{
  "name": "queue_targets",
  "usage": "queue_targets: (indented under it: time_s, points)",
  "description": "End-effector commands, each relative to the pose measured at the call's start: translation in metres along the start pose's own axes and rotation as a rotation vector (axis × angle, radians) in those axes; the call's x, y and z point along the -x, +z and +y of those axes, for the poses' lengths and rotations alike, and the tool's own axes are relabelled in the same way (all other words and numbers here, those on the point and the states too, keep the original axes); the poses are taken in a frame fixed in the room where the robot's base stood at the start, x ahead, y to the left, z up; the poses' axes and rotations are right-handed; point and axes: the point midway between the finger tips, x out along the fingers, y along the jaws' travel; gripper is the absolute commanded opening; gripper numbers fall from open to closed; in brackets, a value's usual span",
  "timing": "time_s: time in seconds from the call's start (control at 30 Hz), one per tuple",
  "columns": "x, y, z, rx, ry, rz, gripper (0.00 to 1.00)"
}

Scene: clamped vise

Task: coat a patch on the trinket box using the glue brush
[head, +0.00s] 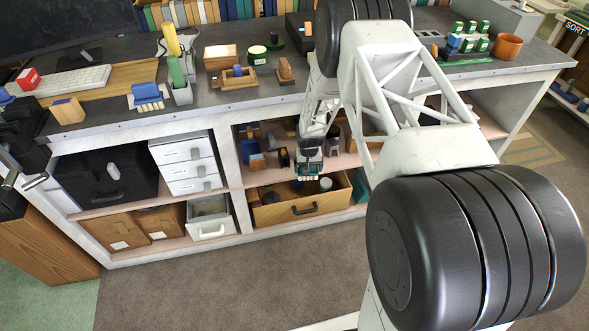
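My gripper (308,172) hangs in front of the desk's middle shelf opening, below the desktop edge. Its fingers are small and dark here, and I cannot tell whether they are open or hold anything. A small brown box (220,56) on the desktop may be the trinket box; a wooden piece with a blue part (238,78) sits just in front of it. A yellow-handled tool (171,40) and a green-handled tool (177,72) stand upright in grey holders left of the box. I cannot tell whether either is the glue brush. My gripper is apart from all of these.
An open wooden drawer (285,212) lies below my gripper. White drawers (188,163) stand left. The carpet in front is clear.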

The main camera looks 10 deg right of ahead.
Motion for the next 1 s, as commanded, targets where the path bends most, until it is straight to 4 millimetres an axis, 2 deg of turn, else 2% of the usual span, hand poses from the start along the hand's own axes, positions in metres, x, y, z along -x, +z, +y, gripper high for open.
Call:
queue_targets:
  time_s: [0.1,0.57,1.0]
  points:
    - [0.012,0.001,0.033,-0.056,0.000,0.002,0.74]
    - [0.065,0.007,0.151,-0.209,0.000,0.002,0.74]
    - [0.137,-0.003,0.264,-0.205,0.000,0.004,0.74]
